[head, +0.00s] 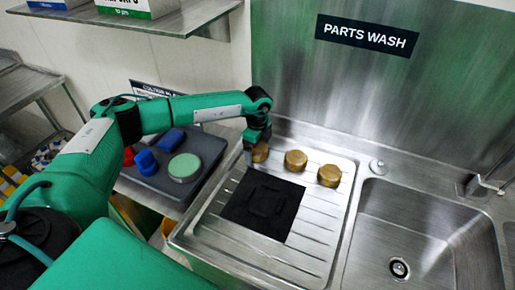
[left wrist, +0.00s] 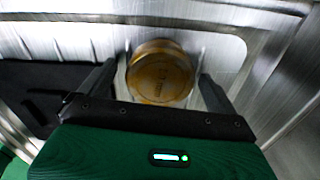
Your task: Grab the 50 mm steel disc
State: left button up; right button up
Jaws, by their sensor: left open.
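Three gold-brown round pieces stand in a row on the drainboard: a left one (head: 260,153), a middle one (head: 295,160) and a right one (head: 329,175). No plainly steel-coloured disc shows. My left gripper (head: 256,150) points down at the left piece and partly covers it. In the left wrist view my left gripper (left wrist: 158,76) is open, with one finger on each side of a gold-brown round piece (left wrist: 160,78). Its top carries a marking too blurred to read. Gaps show between the fingers and the piece. My right gripper is not in view.
A black mat (head: 241,208) lies on the ribbed drainboard (head: 318,229), in front of the round pieces. The sink (head: 430,235) is to the right. A dark tray (head: 211,150) at left holds blue pieces (head: 172,139) and a green round piece (head: 184,167). A steel wall stands behind.

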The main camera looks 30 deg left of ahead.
pick_arm(q)
jog(key=shift+f, duration=0.15)
jog(key=c, duration=1.3)
jog(key=shift+c, duration=0.2)
